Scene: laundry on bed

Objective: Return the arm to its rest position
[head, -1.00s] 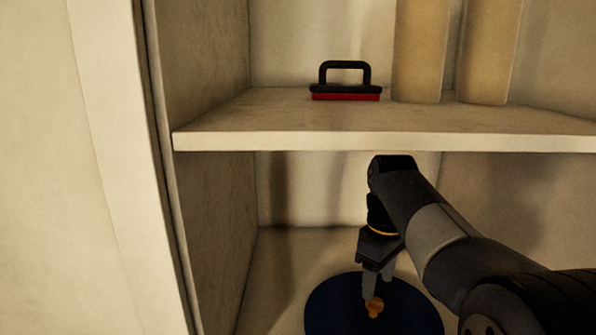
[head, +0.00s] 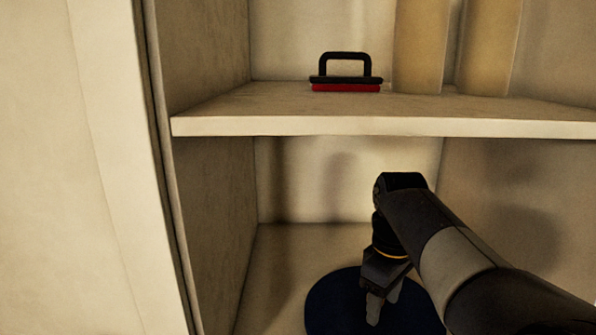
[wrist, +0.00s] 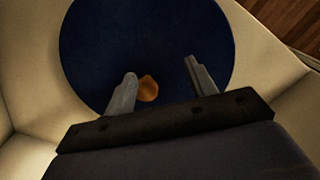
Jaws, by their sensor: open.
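My gripper (head: 382,300) points down into the lower compartment of the cabinet, over a round dark blue object (head: 325,305). In the wrist view my gripper (wrist: 158,78) has its two fingers spread apart with nothing held between them. The dark blue disc (wrist: 145,30) fills the top of that view. A small orange thing (wrist: 148,89) shows close beside the left finger. It seems to rest on the disc, and the head view hides it behind the gripper.
A shelf (head: 400,126) runs above my arm. A black-handled brush with a red base (head: 345,75) and two tan upright items (head: 420,45) stand on it. The cabinet's left wall (head: 210,220) is to the left. Wooden floor (wrist: 285,22) shows at the wrist view's upper right.

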